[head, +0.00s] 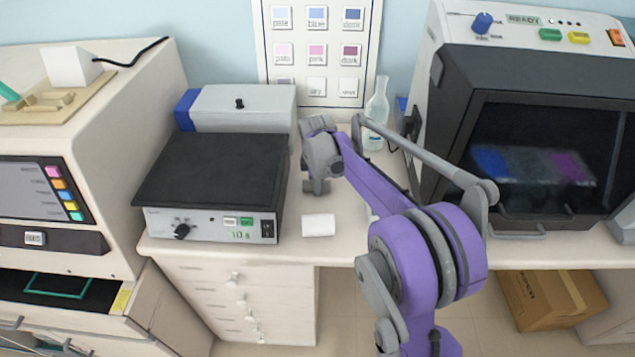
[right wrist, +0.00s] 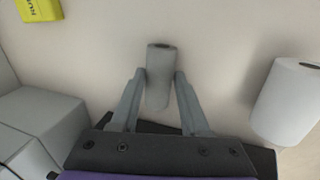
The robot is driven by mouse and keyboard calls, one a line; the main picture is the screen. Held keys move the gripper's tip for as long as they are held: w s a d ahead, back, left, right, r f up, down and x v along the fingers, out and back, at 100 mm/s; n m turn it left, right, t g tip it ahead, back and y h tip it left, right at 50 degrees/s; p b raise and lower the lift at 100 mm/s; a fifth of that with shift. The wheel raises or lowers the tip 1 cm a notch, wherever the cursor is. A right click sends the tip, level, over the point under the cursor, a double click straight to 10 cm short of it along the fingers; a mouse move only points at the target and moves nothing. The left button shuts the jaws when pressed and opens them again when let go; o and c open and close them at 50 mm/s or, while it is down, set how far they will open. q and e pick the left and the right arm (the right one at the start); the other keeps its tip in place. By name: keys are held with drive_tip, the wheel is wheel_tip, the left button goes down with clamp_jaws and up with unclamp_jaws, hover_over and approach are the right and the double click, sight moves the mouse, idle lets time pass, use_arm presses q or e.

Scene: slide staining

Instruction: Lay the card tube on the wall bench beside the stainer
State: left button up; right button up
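A small grey tube (right wrist: 157,78), likely the card tube, is between the two fingers of my right gripper (right wrist: 160,78) in the right wrist view. In the head view my right gripper (head: 316,186) points down over the bench strip, right of the black-topped unit; I cannot make out the tube there. A large machine (head: 480,60) with a dark window, perhaps the stainer, stands on the bench at right. My left gripper is not in view.
A white roll (head: 318,225) lies near the bench's front edge; it also shows in the right wrist view (right wrist: 288,100). The black-topped unit (head: 215,170) is left of my gripper. A glass flask (head: 377,112) stands behind. A yellow item (right wrist: 40,9) shows in the right wrist view.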

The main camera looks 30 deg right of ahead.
drive_tip(key=shift+r, duration=0.1)
drive_tip(key=shift+s+r, duration=0.1)
drive_tip(key=shift+r, duration=0.2)
drive_tip(key=v, duration=1.2)
drive_tip(key=s+a+f+m+t, duration=0.1)
drive_tip(key=s+a+f+m, duration=0.3)
drive_tip(key=s, duration=0.5)
drive_tip(key=s+a+f+m+t+y, duration=0.1)
drive_tip(key=s+a+f+m, duration=0.2)
drive_tip(key=s, duration=0.5)
drive_tip(key=s+a+f+m+t, duration=0.1)
drive_tip(key=s+a+f+m, duration=0.3)
drive_tip(key=s, duration=0.5)
drive_tip(key=shift+s+a+f+m+p, duration=0.35)
drive_tip(key=shift+a+f, duration=0.35)
drive_tip(key=shift+a, duration=0.25)
